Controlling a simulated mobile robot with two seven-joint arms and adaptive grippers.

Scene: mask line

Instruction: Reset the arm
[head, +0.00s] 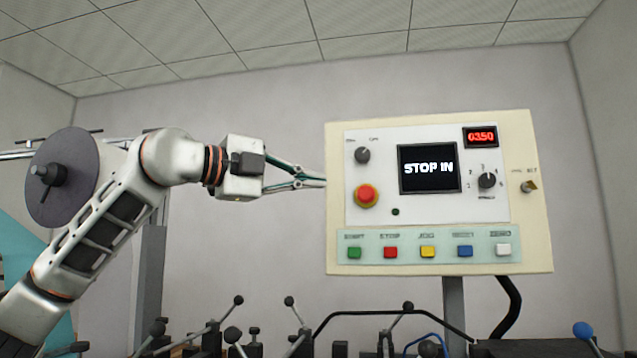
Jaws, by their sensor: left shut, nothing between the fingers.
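My left arm comes in from the left and is raised, with the left gripper (322,181) pointing right. Its fingers are shut with nothing between them. The fingertips are at the left edge of a cream control panel (539,240) in the picture; I cannot tell whether they touch it. The panel has a dark screen (429,168) reading "STOP IN" and a red display (480,136) reading 0350. A red mushroom button (366,195) sits at its left. A row below holds green (354,252), red (390,252), yellow (428,251), blue (465,251) and white (503,249) buttons. My right gripper is not in view.
A grey post (454,306) and black cable (510,304) run below the panel. Several ball-topped levers (289,302) and dark fixtures line the bottom. A grey reel (66,178) stands at the left. The wall area above the arm is clear.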

